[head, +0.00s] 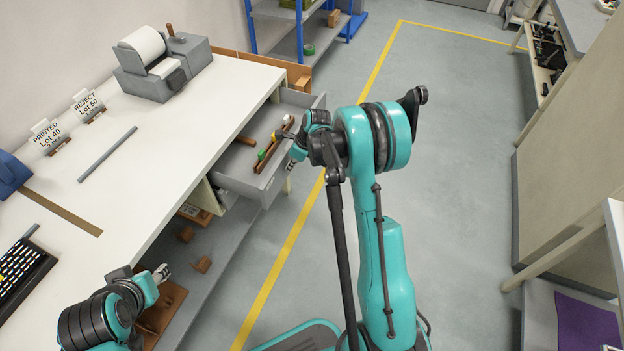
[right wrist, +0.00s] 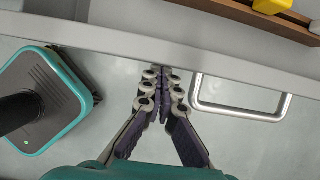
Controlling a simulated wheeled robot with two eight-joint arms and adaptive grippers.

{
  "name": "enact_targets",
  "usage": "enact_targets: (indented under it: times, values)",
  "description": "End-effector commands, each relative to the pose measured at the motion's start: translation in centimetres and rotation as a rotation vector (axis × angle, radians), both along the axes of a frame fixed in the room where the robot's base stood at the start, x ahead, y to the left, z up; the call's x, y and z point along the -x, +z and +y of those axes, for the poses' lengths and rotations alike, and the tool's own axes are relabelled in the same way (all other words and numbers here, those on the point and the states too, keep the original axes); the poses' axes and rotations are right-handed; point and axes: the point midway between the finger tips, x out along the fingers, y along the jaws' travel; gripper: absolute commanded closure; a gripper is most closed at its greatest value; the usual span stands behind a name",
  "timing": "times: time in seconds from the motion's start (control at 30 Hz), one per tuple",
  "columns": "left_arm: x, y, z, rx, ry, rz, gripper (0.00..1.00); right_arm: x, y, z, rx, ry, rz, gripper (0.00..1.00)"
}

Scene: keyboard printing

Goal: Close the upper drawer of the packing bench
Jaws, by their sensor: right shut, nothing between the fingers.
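The upper drawer (head: 236,187) of the white packing bench (head: 185,105) stands pulled out, with several small items inside. My right gripper (head: 294,158) is at the drawer's outer front, partly hidden by my arm. In the right wrist view the gripper (right wrist: 162,78) is shut and empty, its fingertips at the grey drawer front just below the rim (right wrist: 225,60). Whether they touch is not clear. The metal drawer handle (right wrist: 245,115) is to the right of the fingers, not held. My left gripper (head: 161,273) is by the bench's front edge at lower left, too small to read.
A label printer (head: 160,65), sign cards and a keyboard (head: 20,270) sit on the bench. Wooden blocks lie on the shelf below the drawer. A blue-framed rack (head: 300,35) stands behind. The grey floor (head: 460,130) to the right is clear.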

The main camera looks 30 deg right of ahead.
Motion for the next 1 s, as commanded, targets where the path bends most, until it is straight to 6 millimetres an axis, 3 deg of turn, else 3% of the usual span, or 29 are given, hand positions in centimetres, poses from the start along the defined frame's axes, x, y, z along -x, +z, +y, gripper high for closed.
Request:
enact_targets:
  times: [0.2,0.5,0.7,1.0]
  values:
    - [0.0,0.2,0.0,0.000,0.000,0.000,0.60,-4.9,0.0,4.0,0.000,0.005,-0.001,1.00]
    - [0.0,0.5,0.0,0.000,0.000,0.000,0.60,-10.4,0.0,8.7,0.000,0.003,-0.001,1.00]
    - [0.0,0.6,0.0,0.000,0.000,0.000,0.60,-12.9,0.0,10.7,0.000,0.002,-0.001,1.00]
    - [0.0,0.7,0.0,0.000,0.000,0.000,0.60,-14.4,0.0,12.0,0.000,0.000,-0.001,1.00]
